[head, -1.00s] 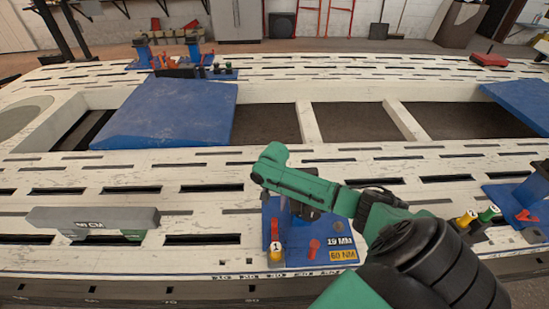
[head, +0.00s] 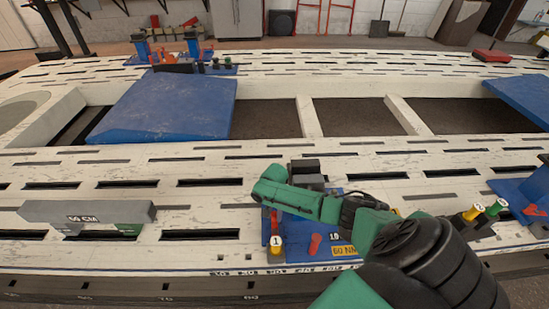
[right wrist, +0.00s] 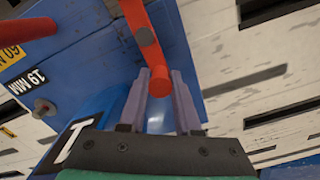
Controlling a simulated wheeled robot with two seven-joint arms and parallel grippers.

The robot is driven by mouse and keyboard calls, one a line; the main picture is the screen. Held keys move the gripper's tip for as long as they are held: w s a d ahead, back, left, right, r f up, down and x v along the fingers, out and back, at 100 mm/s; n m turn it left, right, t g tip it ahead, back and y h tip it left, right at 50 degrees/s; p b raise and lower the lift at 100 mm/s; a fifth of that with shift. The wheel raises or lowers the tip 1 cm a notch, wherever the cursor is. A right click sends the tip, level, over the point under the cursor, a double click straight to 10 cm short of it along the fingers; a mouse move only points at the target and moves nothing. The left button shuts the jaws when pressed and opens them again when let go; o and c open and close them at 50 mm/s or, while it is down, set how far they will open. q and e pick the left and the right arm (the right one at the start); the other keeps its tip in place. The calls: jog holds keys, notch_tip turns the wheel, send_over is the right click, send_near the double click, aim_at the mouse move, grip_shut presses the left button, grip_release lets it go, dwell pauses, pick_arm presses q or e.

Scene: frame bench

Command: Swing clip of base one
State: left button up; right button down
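Base one is the blue plate (head: 290,226) at the front edge of the bench, with a yellow 60 NM label and a yellow piece marked 1 (head: 275,245). It carries red parts, one upright near its left side (head: 273,221) and one nearer the front (head: 315,244). My right gripper (head: 262,190) is over the base and hides part of it. In the right wrist view, the fingers (right wrist: 160,85) stand apart, with the rounded end of a red-orange clip (right wrist: 152,45) between their tips. Whether they touch it is unclear. My left gripper is out of view.
A grey bar marked in CM (head: 88,212) lies on the bench to the left. Another blue base (head: 520,195) with yellow and green pieces is at the right. Blue panels (head: 165,105) lie behind, beside open gaps in the white slotted frame.

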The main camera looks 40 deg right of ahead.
jog(key=shift+w+a+n, duration=0.1)
jog(key=shift+n, duration=0.2)
jog(key=n, duration=0.1)
jog(key=a+n+p, duration=0.1)
jog(key=shift+w+n, duration=0.25)
jog(key=shift+n, duration=0.05)
jog(key=a+n+p, duration=0.1)
jog(key=n, duration=0.1)
jog(key=a+n, duration=0.1)
jog(key=n, duration=0.1)
jog(key=shift+w+p, duration=0.15)
jog(key=shift+p, duration=0.25)
jog(key=n, duration=0.1)
jog(key=a+n+p, duration=0.1)
jog(key=n, duration=0.3)
jog(key=shift+s+a, duration=0.2)
jog(key=shift+a, duration=0.2)
jog(key=shift+s+a+n+p, duration=0.2)
jog(key=shift+a+n+p, duration=0.2)
jog(key=shift+n, duration=0.55)
jog(key=shift+s+a+n+p, duration=0.25)
jog(key=shift+n+p, duration=0.15)
jog(key=shift+n, duration=0.55)
jog(key=c, duration=0.7)
grip_release()
jog(key=shift+o, duration=0.4)
